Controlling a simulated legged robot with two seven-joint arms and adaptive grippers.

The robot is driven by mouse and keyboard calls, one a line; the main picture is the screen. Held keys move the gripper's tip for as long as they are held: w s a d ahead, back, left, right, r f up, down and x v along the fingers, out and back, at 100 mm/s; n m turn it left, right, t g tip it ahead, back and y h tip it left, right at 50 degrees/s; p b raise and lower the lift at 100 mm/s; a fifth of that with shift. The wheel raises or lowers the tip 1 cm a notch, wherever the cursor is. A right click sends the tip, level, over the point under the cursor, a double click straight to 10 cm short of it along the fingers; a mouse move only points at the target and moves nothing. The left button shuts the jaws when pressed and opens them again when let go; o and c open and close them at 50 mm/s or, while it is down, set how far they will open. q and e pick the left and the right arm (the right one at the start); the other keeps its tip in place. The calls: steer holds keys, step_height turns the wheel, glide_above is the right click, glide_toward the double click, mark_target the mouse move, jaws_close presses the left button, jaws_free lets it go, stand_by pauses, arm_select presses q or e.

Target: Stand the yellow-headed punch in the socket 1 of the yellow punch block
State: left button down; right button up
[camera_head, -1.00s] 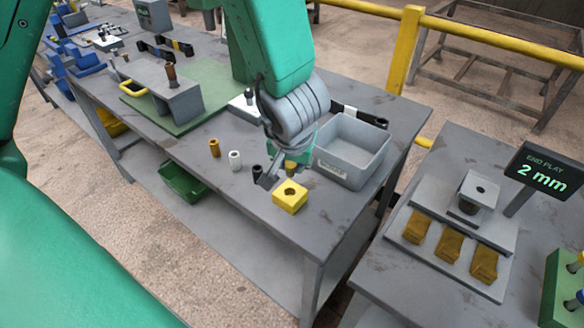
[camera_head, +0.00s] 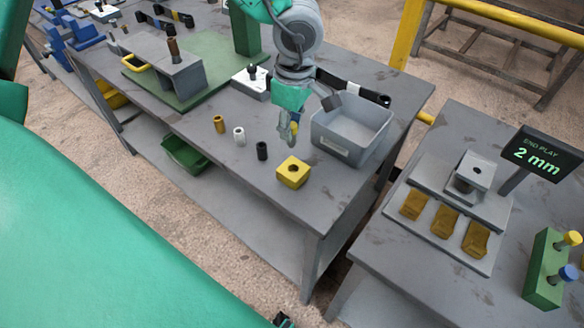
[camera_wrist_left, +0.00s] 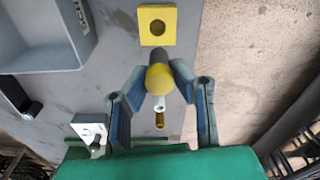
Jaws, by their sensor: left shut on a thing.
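The yellow punch block (camera_head: 292,173) stands on the grey table with one dark hole showing in its top; it also shows at the top of the left wrist view (camera_wrist_left: 157,25). My left gripper (camera_head: 289,132) is above the table, up in the picture from the block and apart from it. It is shut on the yellow-headed punch (camera_wrist_left: 159,79), whose round yellow head shows between the fingers. The head also shows small in the head view (camera_head: 294,127). The punch's lower part is hard to make out. My right gripper is not in view.
A black (camera_head: 262,151), a white (camera_head: 239,136) and a brass cylinder (camera_head: 219,124) stand in a row left of the block. A grey bin (camera_head: 338,150) is close on the right. A second table holds a grey fixture (camera_head: 473,172) and a green rack (camera_head: 545,268).

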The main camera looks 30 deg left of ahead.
mark_target(295, 144)
arm_select(q)
steer(key=f, duration=0.6)
steer(key=shift+w+d+b, duration=0.1)
steer(key=shift+d+b, duration=0.2)
steer(key=shift+d, duration=0.1)
steer(key=f, duration=0.3)
steer(key=shift+a+f, duration=0.25)
steer(key=shift+f, duration=0.3)
steer(key=c, duration=1.5)
jaws_free()
steer(key=shift+o, duration=0.5)
steer(key=shift+d, duration=0.1)
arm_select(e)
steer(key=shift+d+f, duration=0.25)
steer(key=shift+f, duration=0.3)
arm_select(q)
steer(key=r, duration=1.2)
steer(key=shift+d+r+p, duration=0.1)
steer(key=shift+d+p, duration=0.1)
steer(key=shift+p, duration=0.2)
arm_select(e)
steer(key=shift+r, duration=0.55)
